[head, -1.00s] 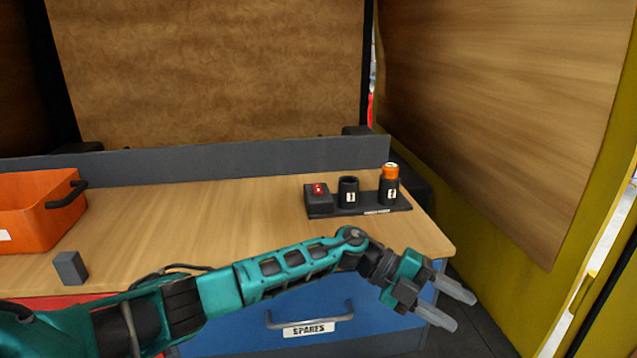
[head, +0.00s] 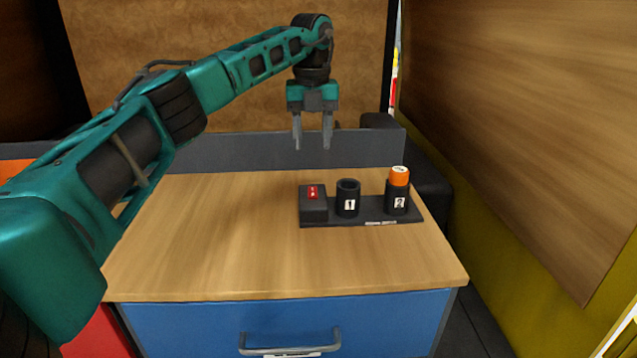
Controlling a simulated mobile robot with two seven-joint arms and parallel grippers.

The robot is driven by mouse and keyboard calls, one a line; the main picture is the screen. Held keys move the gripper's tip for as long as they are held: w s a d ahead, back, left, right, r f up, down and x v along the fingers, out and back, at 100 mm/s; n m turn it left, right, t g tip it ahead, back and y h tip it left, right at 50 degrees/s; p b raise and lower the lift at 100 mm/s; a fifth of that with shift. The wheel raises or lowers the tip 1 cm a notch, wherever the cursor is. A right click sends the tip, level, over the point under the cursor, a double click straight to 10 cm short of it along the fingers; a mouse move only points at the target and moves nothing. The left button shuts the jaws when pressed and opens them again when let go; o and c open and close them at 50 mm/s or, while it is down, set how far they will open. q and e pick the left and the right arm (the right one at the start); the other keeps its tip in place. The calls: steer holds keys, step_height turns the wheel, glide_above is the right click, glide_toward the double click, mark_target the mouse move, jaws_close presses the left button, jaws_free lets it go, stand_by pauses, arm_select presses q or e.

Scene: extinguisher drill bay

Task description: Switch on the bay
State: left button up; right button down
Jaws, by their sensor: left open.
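A black panel base (head: 375,219) lies on the right part of the wooden worktop. At its left end is a dark switch box (head: 313,208) with a red rocker switch (head: 313,192) on top. Beside it stand a black cup marked 1 (head: 347,199), which looks empty, and a black cup marked 2 (head: 396,203). An orange cylinder (head: 399,177) stands upright in cup 2. My left gripper (head: 312,146) points down, open and empty, above the switch box and apart from it. My right gripper is out of view.
The worktop (head: 215,240) is clear left of the panel. A grey raised ledge (head: 230,152) runs along its back. A blue drawer (head: 290,325) with a grey handle is below. A wooden panel wall (head: 530,120) stands at the right. My left arm hides most of the orange bin (head: 14,170).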

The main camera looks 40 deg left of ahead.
mark_target(313, 196)
arm_select(q)
step_height(313, 196, down, 12)
steer(key=shift+r, duration=0.1)
stand_by(0.4)
jaws_close()
